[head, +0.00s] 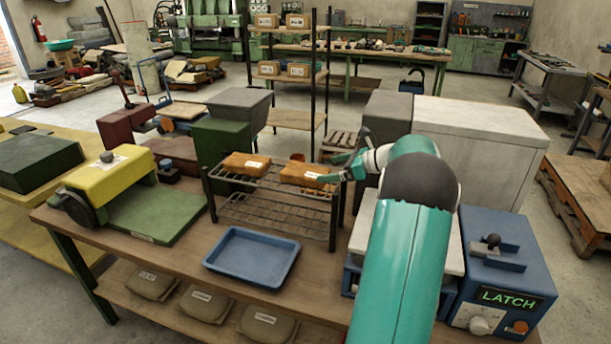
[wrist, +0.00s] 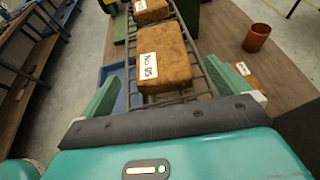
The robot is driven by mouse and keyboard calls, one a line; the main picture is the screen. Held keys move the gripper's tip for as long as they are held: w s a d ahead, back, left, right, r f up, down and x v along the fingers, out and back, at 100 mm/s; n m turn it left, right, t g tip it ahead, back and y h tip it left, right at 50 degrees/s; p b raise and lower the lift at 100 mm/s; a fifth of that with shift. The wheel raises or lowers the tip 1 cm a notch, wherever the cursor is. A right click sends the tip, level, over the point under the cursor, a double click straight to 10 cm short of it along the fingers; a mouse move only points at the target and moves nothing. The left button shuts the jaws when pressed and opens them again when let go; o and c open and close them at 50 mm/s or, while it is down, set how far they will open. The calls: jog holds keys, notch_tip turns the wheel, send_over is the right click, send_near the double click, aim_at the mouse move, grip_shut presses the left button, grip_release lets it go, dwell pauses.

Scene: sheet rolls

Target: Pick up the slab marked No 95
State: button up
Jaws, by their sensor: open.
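The slab marked No 95 (wrist: 172,66) is an orange-brown block with a white label, lying on a dark wire rack (wrist: 197,52). In the head view it appears to be the right slab (head: 303,173) on the rack's top shelf (head: 262,183), its label too small to read there. A second labelled slab (wrist: 150,10) lies beyond it, on the left in the head view (head: 244,164). My gripper (wrist: 167,74) is open, its green fingers on either side of the near end of the No 95 slab, apart from it. In the head view my gripper (head: 336,168) is at the rack's right end.
A blue tray (head: 251,257) sits on the bench before the rack. A brown cup (wrist: 257,38) and another labelled slab (wrist: 243,76) are right of the rack in the wrist view. A blue LATCH box (head: 505,275) stands at the bench's right end.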

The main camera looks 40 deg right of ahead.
aim_at(310, 170)
jog(key=x, duration=0.8)
jog(key=shift+f, duration=0.1)
jog(key=c, duration=1.1)
jog(key=shift+c, duration=0.9)
